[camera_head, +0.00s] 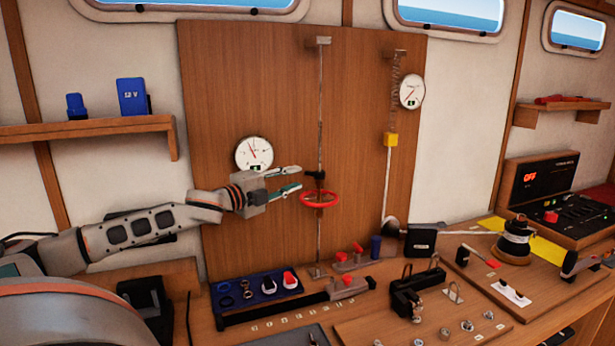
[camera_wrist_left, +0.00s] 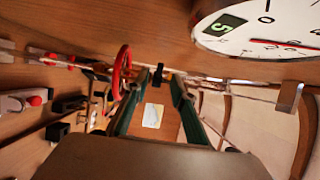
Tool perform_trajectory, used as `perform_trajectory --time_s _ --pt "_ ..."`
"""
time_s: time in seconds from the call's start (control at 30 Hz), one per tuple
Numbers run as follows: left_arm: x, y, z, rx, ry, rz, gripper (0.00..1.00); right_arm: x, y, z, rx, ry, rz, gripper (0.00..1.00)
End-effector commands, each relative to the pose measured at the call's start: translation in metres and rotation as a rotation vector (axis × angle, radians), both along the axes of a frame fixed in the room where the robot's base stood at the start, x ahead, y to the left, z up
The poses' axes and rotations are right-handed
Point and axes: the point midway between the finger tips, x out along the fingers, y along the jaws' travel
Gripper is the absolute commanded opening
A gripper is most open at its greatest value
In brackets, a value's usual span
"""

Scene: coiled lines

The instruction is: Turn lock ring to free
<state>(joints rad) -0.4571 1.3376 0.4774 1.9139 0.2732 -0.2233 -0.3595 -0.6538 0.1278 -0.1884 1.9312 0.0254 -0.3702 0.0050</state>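A red handwheel-like ring (camera_head: 320,198) sits around a vertical rod on the wooden panel; the red ring also shows in the left wrist view (camera_wrist_left: 122,72). Just above it on the rod is a small black collar (camera_head: 315,175), possibly the lock ring. My left gripper (camera_head: 299,179) is open and empty, left of the rod, its fingers pointing at the collar. In the left wrist view the black collar (camera_wrist_left: 158,74) appears between the fingertips (camera_wrist_left: 160,82), seemingly just beyond them. I cannot tell whether they touch it. My right gripper is not in view.
A round gauge (camera_head: 254,153) is on the panel behind my left wrist, and another gauge (camera_head: 411,91) is at upper right. A second line carries a yellow block (camera_head: 390,139). The bench below holds a blue tray (camera_head: 228,304), a black clamp-like device (camera_head: 408,298) and a winch (camera_head: 515,240).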

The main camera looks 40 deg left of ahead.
Motion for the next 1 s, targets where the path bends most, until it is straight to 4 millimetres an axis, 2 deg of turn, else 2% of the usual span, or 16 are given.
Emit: perform_trajectory --time_s 0.17,0.3,0.77,1.0 --pt "0.013 0.001 0.000 0.006 -0.003 0.003 0.25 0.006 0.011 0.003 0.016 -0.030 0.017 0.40" --pt "0.018 0.001 0.002 0.001 -0.003 0.004 0.25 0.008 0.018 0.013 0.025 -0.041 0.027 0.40" --pt "0.035 0.000 0.002 0.001 -0.003 0.003 0.25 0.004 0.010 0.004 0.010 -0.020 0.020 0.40" --pt "0.045 0.001 0.003 -0.001 -0.003 0.006 0.25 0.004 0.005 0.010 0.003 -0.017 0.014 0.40"
